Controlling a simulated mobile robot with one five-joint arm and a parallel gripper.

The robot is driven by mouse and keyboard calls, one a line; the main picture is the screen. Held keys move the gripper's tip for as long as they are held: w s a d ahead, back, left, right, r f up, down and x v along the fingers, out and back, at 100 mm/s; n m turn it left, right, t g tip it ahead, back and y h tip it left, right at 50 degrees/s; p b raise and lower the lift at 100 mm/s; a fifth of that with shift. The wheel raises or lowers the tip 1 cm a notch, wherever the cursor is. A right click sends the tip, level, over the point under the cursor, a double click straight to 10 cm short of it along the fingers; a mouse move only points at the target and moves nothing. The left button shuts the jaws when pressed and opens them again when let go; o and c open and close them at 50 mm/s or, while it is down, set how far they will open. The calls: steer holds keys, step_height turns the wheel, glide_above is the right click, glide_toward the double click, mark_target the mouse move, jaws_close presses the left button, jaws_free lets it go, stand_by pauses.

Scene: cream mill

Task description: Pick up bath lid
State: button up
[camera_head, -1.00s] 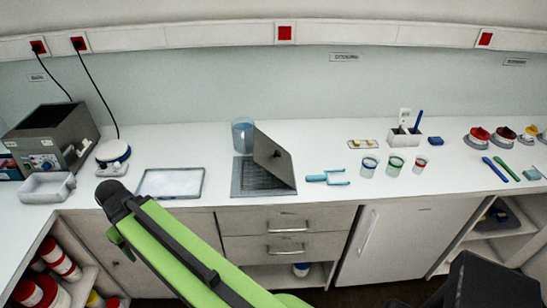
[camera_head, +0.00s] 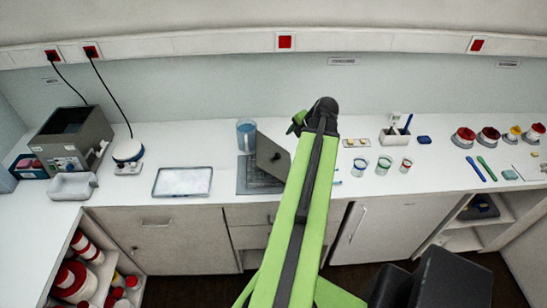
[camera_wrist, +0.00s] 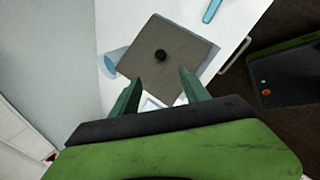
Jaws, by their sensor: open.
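The bath lid (camera_head: 271,160) is a flat grey square plate with a small black knob. In the head view it stands tilted over a dark grid-patterned mat (camera_head: 247,186) at the middle of the bench. In the wrist view the lid (camera_wrist: 180,38) lies beyond my fingertips, its knob near the middle of the plate. My gripper (camera_wrist: 159,82) is open and empty, its two green fingers apart and pointing towards the lid. In the head view my gripper (camera_head: 300,120) is at the end of the raised arm, just right of the lid; its fingers are hard to see there.
A blue clear beaker (camera_head: 247,137) stands behind the lid. A white-filled tray (camera_head: 183,182) and the open grey bath (camera_head: 70,145) are on the left. Several small cups (camera_head: 383,165) stand right of my arm. My arm covers part of the bench and drawers.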

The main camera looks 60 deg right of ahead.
mark_target(279, 155)
steer(key=b+x, duration=1.5)
steer(key=x, duration=0.3)
steer(key=shift+a, duration=0.2)
steer(key=shift+s+r, duration=0.1)
steer(key=shift+r, duration=0.1)
jaws_close()
